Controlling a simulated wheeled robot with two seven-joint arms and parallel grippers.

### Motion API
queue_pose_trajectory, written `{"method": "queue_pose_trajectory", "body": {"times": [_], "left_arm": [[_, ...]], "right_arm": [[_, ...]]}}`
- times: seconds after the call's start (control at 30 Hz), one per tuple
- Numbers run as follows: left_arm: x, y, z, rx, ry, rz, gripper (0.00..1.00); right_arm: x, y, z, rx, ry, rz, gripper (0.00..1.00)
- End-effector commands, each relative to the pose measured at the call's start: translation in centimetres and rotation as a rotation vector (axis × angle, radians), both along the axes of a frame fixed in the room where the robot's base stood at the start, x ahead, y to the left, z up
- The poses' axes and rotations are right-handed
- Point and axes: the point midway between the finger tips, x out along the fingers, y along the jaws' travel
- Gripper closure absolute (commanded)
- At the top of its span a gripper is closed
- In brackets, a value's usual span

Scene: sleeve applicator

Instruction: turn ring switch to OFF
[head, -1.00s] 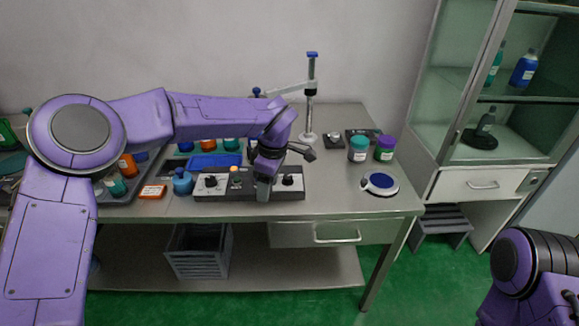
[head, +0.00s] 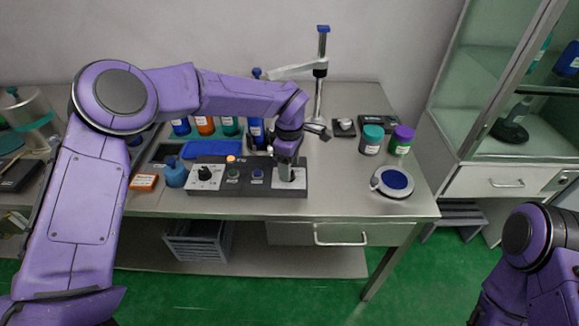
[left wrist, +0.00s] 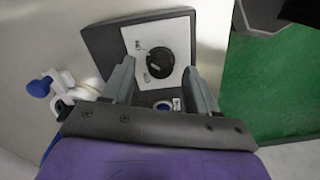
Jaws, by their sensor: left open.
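A dark control box (head: 246,190) lies near the table's front edge. It has a black rotary knob on a white plate at each end, the left knob (head: 205,174) and the right knob (head: 290,176). My left gripper (head: 286,166) is over the right end and partly hides that knob. In the left wrist view one knob (left wrist: 160,63) shows on its white plate (left wrist: 140,38), with small labels too blurred to read. The open fingers (left wrist: 161,85) are apart, with the knob beyond and between them; I cannot tell whether they touch it. My right gripper is out of view.
Between the knobs are a green button (head: 233,174) and a blue button (head: 257,174), with an orange lamp (head: 231,159) behind. A blue bottle (head: 175,174) stands at the left. A round dish (head: 392,182) and two jars (head: 371,140) stand to the right.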

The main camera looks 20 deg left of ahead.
Motion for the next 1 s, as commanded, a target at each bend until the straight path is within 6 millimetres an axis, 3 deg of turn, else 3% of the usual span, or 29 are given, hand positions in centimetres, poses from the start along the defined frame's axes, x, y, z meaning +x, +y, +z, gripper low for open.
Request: {"method": "queue_pose_trajectory", "body": {"times": [0.13, 0.4, 0.6, 1.0], "left_arm": [[0.0, 0.0, -1.5, 0.000, -0.001, -0.002, 0.41], [0.0, 0.0, -1.8, 0.000, -0.001, -0.001, 0.41], [0.0, 0.0, -1.8, 0.000, -0.001, -0.001, 0.98], [0.0, 0.0, -1.8, -0.001, -0.002, 0.065, 0.97]], "right_arm": [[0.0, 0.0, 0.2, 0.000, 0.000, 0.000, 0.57], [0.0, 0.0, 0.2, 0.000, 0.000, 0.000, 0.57], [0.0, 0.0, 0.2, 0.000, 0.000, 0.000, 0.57], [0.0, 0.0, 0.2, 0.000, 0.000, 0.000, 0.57]]}}
